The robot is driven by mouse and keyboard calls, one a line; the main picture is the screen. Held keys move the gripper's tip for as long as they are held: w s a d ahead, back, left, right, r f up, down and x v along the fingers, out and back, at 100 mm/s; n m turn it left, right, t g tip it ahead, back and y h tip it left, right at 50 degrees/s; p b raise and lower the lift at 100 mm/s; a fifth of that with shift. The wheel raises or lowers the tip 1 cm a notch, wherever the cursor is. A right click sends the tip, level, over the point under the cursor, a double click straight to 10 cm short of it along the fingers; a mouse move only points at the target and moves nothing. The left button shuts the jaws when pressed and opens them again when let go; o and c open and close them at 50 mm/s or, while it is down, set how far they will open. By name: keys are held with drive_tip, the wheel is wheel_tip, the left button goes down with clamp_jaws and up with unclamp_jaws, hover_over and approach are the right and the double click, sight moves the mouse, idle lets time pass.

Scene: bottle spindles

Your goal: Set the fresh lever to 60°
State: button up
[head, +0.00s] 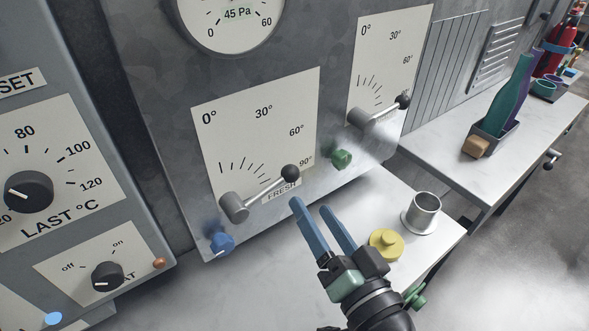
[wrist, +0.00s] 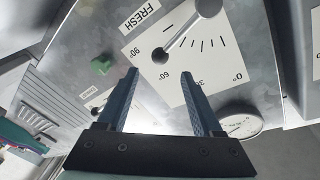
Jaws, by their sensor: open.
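The fresh lever (head: 262,190) is a grey hub with a rod and a black ball knob (head: 290,173), above the FRESH label (head: 282,191). In the head view its knob lies close to the 90° mark; in the wrist view the lever (wrist: 182,32) points between 60° and 90°. Its scale plate (head: 250,125) runs from 0° to 90°. My gripper (head: 312,207) is open and empty, with blue fingers, below and right of the knob. In the wrist view the knob (wrist: 160,56) shows just beyond the gap between the fingertips (wrist: 158,71), apparently not touching.
A second lever (head: 378,113) with a like scale is on the right. A green knob (head: 342,158) and a blue knob (head: 220,243) stick out of the panel. A metal cup (head: 424,212) and a yellow lidded piece (head: 386,243) stand on the bench near my gripper.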

sight(294, 180)
drive_tip(key=p+x, duration=0.1)
drive_tip(key=x, duration=0.7)
drive_tip(key=shift+w+a, duration=0.1)
drive_tip(key=shift+w, duration=0.25)
clamp_jaws()
idle(1.0)
